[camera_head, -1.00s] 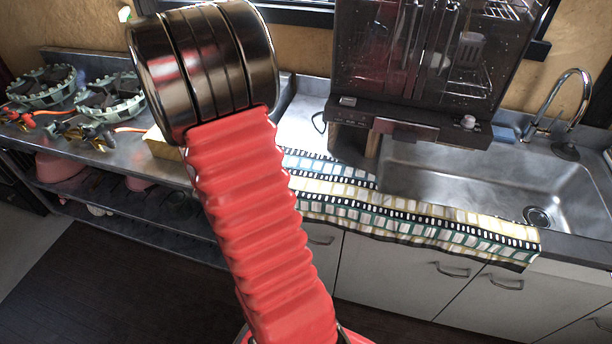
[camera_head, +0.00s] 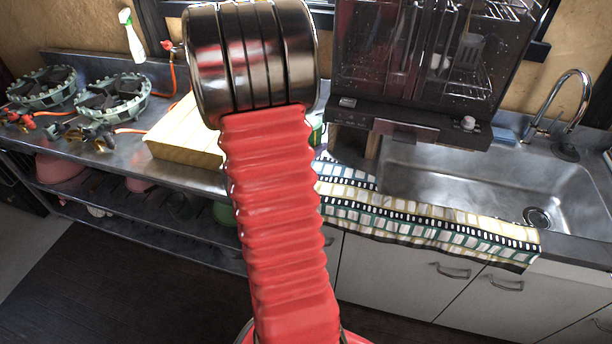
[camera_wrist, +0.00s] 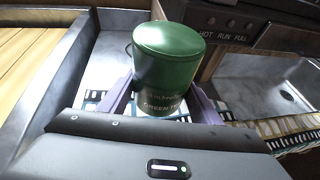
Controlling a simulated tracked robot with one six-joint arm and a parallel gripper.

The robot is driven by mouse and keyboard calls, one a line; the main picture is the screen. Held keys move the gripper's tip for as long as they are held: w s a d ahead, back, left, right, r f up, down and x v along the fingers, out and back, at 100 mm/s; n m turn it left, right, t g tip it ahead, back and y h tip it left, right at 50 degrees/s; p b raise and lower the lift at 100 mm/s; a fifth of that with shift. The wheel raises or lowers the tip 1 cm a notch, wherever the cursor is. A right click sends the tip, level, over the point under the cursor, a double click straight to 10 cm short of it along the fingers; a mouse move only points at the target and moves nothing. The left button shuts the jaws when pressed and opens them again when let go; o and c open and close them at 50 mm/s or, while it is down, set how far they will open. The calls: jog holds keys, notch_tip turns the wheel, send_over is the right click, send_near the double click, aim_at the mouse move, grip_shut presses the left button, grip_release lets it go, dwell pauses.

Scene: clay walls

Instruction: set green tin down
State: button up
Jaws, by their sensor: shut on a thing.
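The green tin (camera_wrist: 167,62) is upright in the wrist view, with its smooth lid facing me and lettering low on its side. My gripper (camera_wrist: 162,98) is shut on it, with one purple finger at each side. The patterned cloth (camera_wrist: 274,128) shows behind and below the tin. I cannot tell whether the tin's base touches anything. In the head view my red arm hides the gripper and nearly all of the tin; only a green sliver (camera_head: 317,133) shows beside the arm.
A wooden board (camera_head: 188,139) lies on the counter left of my arm. A dark dishwasher-like machine (camera_head: 420,70) stands behind, to the right. The steel sink (camera_head: 480,185) with its tap is at the right. Gas burners (camera_head: 112,97) stand at the far left.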

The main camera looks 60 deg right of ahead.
jog(key=shift+f, duration=2.85)
jog(key=shift+f, duration=0.1)
jog(key=shift+f, duration=2)
jog(key=o, duration=1.1)
jog(key=shift+f, duration=0.1)
jog(key=shift+o, duration=0.2)
jog(key=shift+v, duration=3.85)
jog(key=shift+d, duration=0.1)
